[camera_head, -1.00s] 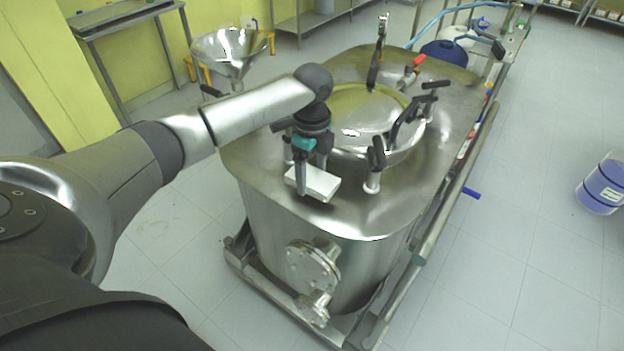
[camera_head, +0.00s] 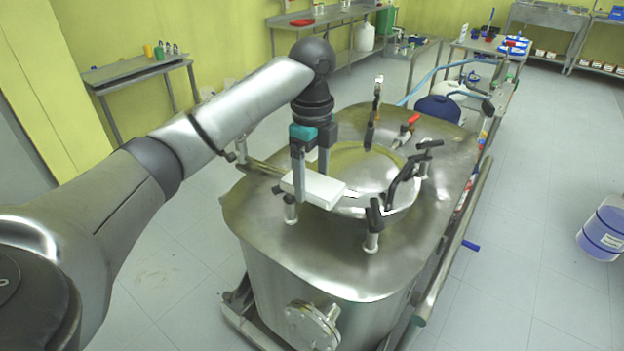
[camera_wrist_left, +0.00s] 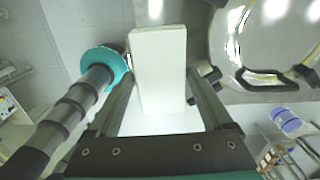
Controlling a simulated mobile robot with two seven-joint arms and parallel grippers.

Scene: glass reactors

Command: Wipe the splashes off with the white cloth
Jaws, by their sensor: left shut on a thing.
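The white cloth (camera_head: 316,188) looks like a flat white block. My left gripper (camera_head: 312,170) is shut on it and holds it over the left front side of the steel reactor's round lid (camera_head: 372,170). In the left wrist view the cloth (camera_wrist_left: 159,70) sits between the two fingers, with the shiny lid (camera_wrist_left: 270,40) at the right. The cloth looks raised above the metal, but the gap is hard to judge. I cannot make out distinct splashes on the reactor top (camera_head: 335,268); part of it is hidden behind the cloth. My right gripper is not in view.
Black lid clamps (camera_head: 400,188) and a valve with a red handle (camera_head: 408,128) stand up from the reactor top. A blue bucket (camera_head: 604,228) is on the floor at right. A side table (camera_head: 138,70) stands at the back left. The floor at right is mostly clear.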

